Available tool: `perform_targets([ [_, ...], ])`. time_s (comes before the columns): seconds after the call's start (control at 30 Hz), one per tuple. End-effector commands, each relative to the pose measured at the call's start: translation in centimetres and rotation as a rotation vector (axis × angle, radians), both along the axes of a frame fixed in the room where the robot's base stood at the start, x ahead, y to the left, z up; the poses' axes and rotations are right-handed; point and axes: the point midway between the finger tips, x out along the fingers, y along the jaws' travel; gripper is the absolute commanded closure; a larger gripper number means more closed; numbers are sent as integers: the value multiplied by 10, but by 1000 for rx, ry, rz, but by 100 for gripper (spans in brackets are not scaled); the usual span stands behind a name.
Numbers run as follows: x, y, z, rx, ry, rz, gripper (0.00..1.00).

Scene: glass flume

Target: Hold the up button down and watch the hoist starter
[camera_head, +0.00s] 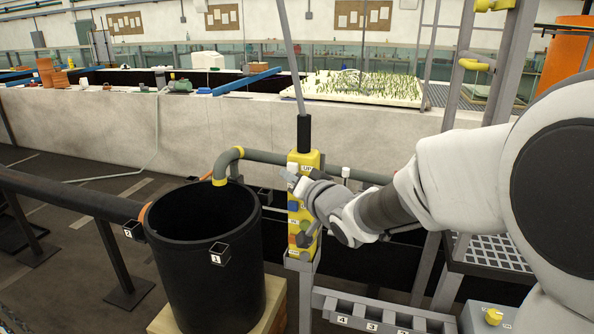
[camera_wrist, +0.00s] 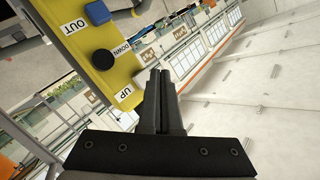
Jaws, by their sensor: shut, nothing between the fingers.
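The yellow push-button pendant (camera_head: 305,161) hangs upright from a rod in the head view. Its face fills the upper left of the wrist view (camera_wrist: 120,72), with a blue button (camera_wrist: 97,12) beside the OUT label, a black button (camera_wrist: 102,60) by the DOWN label, and the UP label (camera_wrist: 124,93). My gripper (camera_wrist: 160,76) is shut and empty, its fingertips at the pendant's edge beside the UP label. The fingers hide the up button, and I cannot tell whether they touch or press it. My gripper also shows at the pendant's upper part in the head view (camera_head: 293,174). I cannot identify the hoist starter.
A large black bin (camera_head: 205,270) stands left of the pendant, with a grey pipe (camera_head: 270,156) behind it. A numbered grey rack (camera_head: 385,318) and a grey box with a yellow knob (camera_head: 492,316) are at the lower right. A pale wall (camera_head: 90,135) runs behind.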

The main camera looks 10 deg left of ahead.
Motion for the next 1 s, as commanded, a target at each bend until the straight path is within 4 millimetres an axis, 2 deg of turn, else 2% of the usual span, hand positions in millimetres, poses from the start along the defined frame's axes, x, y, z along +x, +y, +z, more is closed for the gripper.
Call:
perform_targets([
  [0.43,-42,3,-1,-1,-1,0,100],
  [1.0,-45,4,0,0,1,1,100],
])
